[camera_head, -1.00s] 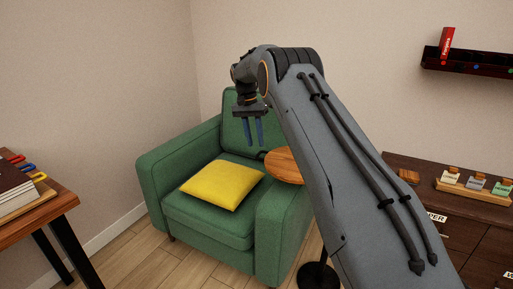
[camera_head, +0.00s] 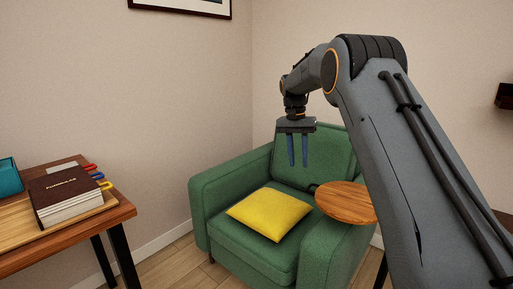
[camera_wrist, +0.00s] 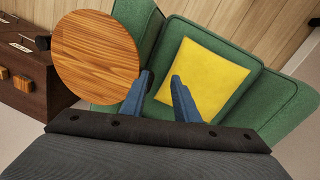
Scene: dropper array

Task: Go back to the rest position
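My gripper (camera_head: 298,164) hangs in the air with its fingers pointing down, in front of the green armchair's backrest in the head view. Its two blue fingers stand apart with nothing between them, as the wrist view (camera_wrist: 162,78) also shows. My grey arm reaches in from the lower right and hides part of the right side of the scene.
The green armchair (camera_head: 225,200) holds a yellow cushion (camera_head: 270,213). A round wooden side table (camera_head: 345,203) stands by its right arm. A desk (camera_head: 122,211) with a book (camera_head: 68,192) is at left. A dark cabinet (camera_wrist: 45,85) shows in the wrist view.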

